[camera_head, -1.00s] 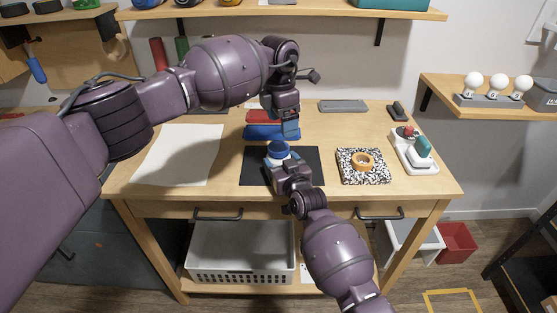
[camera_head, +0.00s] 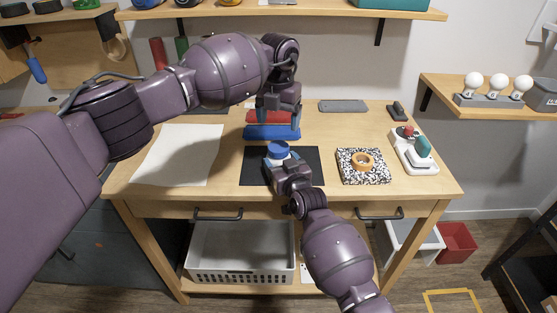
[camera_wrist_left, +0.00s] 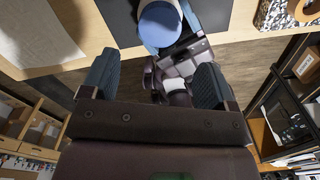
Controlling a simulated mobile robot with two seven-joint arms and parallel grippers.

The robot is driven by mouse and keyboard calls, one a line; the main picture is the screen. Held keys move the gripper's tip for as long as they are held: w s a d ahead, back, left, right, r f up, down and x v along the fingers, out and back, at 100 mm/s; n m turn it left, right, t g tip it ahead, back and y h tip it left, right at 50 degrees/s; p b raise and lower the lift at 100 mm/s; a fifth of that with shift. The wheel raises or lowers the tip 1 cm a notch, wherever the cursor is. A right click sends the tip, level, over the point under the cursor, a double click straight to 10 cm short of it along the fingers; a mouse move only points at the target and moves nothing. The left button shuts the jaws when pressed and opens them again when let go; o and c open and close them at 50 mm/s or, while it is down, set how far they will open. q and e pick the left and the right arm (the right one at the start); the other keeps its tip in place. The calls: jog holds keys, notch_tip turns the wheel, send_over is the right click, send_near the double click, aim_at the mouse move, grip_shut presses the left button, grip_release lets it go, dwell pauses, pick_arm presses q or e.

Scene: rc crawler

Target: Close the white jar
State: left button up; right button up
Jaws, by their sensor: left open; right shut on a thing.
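The white jar (camera_head: 268,161) stands on the dark mat (camera_head: 310,166), mostly hidden by my right gripper. A round blue lid (camera_head: 278,149) sits on top of it; I cannot tell how tightly it is seated. The lid also shows at the top of the left wrist view (camera_wrist_left: 160,23). My right gripper (camera_head: 279,166) is shut on the jar from the front right. My left gripper (camera_head: 279,113) is open and empty, above and apart from the lid. In the left wrist view its two fingers (camera_wrist_left: 154,78) are spread wide.
A red and blue object (camera_head: 272,132) lies behind the jar. A white sheet (camera_head: 182,155) is on the left. On the right are a speckled notebook (camera_head: 374,177) with an orange tape roll (camera_head: 362,161) and a white joystick box (camera_head: 412,152). A shelf (camera_head: 330,14) runs above the table.

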aim_at(279, 146)
pick_arm(q)
jog(key=shift+f, duration=4.05)
jog(key=shift+c, duration=0.5)
jog(key=c, duration=0.9)
jog(key=o, duration=1.1)
jog(key=shift+o, duration=0.2)
jog(key=shift+r, duration=0.15)
notch_tip(279, 146, up, 12)
